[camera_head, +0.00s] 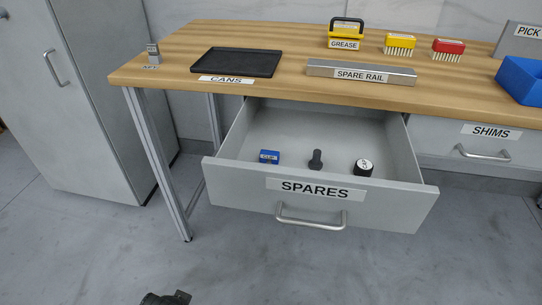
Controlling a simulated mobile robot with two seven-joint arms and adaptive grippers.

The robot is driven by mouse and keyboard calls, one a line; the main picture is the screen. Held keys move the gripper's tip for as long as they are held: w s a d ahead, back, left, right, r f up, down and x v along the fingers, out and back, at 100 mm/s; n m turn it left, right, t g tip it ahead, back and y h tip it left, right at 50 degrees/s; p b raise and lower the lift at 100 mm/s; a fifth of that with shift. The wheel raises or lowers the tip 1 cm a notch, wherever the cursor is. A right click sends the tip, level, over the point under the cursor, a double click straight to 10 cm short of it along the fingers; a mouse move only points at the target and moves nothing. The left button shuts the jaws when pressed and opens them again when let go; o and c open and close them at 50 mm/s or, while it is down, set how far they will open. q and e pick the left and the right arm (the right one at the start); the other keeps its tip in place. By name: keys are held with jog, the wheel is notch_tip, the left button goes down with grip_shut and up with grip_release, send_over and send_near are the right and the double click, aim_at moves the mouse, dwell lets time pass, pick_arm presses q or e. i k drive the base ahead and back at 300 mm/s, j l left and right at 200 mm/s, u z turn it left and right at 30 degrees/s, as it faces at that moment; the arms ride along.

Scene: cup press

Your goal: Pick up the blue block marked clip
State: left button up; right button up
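A small blue block (269,157) with a pale label lies in the open drawer labelled SPARES (230,176), near its left side. The label is small but seems to read CLIP. A dark gripper part (165,298), which I take as my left gripper, shows at the bottom edge, left of centre. It is well below and in front of the drawer, apart from the block. Most of it is cut off, and its fingers cannot be made out. My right gripper is not in view.
A dark bolt-like piece (316,160) and a black round piece with a white top (363,167) share the drawer. The wooden table (210,38) above holds a black tray (236,62), a spare rail (361,73) and brushes. A SHIMS drawer (440,140) is at right. The floor in front is clear.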

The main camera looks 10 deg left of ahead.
aim_at(265, 154)
jog(key=i+j, duration=0.1)
jog(key=j, duration=0.45)
jog(key=i+j+z, duration=0.15)
jog(key=j+z, duration=0.15)
jog(key=j, duration=0.15)
jog(key=j+z, duration=0.3)
jog(key=i+j, duration=0.05)
jog(key=j, duration=0.05)
